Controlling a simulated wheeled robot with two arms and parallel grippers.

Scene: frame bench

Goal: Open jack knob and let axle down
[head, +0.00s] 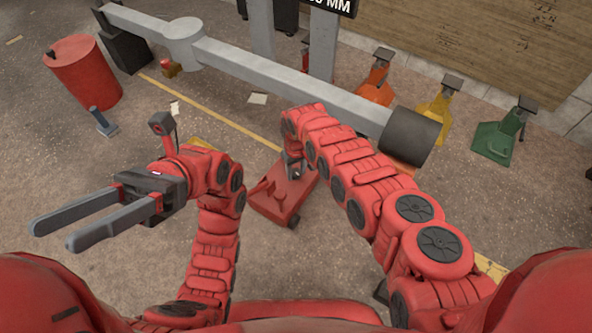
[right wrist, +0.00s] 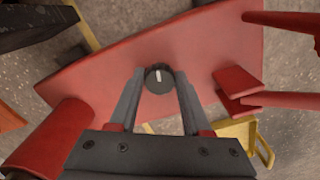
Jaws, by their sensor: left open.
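The red jack (head: 284,194) stands on the floor under the grey axle (head: 285,86), partly hidden by my right arm. In the right wrist view, its black round knob (right wrist: 158,80) with a white mark sits on the red body (right wrist: 215,55). My right gripper (right wrist: 160,74) is open, with one finger on each side of the knob and small gaps showing between. In the head view my right arm hides most of that gripper and the knob. My left gripper (head: 52,237) is open and empty, above bare floor at the left.
Orange (head: 376,82), yellow (head: 437,104) and green (head: 504,132) stands are behind the axle's right part. A dark drum (head: 409,137) is at the axle's right end. A red barrel (head: 83,73) stands at the left. The floor at lower left is clear.

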